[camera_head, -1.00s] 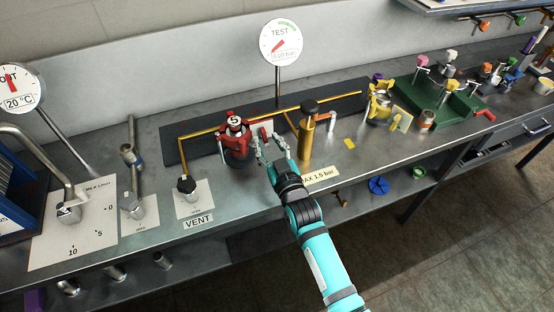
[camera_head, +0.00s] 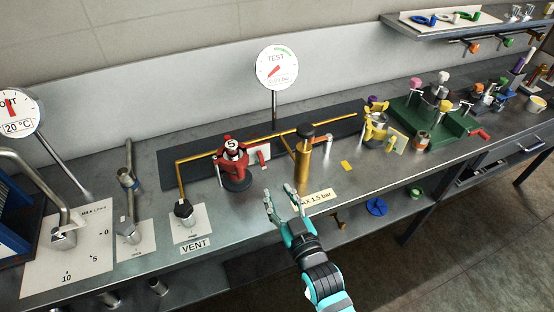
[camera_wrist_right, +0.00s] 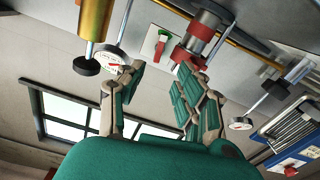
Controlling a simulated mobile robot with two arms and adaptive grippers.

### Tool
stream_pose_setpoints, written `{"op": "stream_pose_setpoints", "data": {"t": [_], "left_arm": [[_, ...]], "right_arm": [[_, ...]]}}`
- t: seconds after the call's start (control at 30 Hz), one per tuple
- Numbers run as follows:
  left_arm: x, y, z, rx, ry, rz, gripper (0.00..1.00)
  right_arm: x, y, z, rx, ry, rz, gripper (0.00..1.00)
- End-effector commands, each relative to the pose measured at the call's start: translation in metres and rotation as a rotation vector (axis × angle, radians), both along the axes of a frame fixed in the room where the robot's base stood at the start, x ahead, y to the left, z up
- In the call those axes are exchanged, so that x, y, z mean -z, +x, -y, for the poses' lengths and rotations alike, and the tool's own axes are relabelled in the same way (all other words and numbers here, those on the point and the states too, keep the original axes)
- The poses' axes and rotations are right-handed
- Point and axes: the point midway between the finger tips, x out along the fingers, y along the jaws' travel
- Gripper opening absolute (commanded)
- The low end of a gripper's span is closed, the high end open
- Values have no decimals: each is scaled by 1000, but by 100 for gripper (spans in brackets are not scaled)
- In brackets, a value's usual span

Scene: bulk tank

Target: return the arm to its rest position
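My right gripper (camera_head: 284,207) is open and empty in the head view. It is over the front edge of the bench, in front of and apart from the red device marked 5 (camera_head: 233,165). In the right wrist view the two fingers of the right gripper (camera_wrist_right: 155,95) stand apart with nothing between them. The red device (camera_wrist_right: 203,36) and a brass cylinder (camera_wrist_right: 94,20) show beyond the fingers. My left gripper is not in view.
The steel bench (camera_head: 150,262) runs across the view. A brass pump-like cylinder (camera_head: 303,160) stands to the right, with a TEST gauge (camera_head: 277,66) behind. The VENT valve (camera_head: 184,211) is at left. A green stand (camera_head: 432,125) is further right. Open floor lies in front.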

Motion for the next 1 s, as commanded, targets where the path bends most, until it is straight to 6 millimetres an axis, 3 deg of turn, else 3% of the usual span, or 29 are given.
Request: {"op": "stream_pose_setpoints", "data": {"t": [0.23, 0.37, 0.5, 0.6, 1.0], "left_arm": [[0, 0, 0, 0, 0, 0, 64], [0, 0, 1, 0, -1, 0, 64], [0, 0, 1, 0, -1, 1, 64], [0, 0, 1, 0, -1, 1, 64], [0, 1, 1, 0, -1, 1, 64]], "right_arm": [[6, -3, 6, 5, -9, -44, 35], [31, -19, 32, 30, -44, -229, 35], [64, -63, 75, 79, -94, -533, 35], [78, -95, 99, 109, -119, -703, 35], [87, -196, 153, 203, -190, -1119, 35]]}}
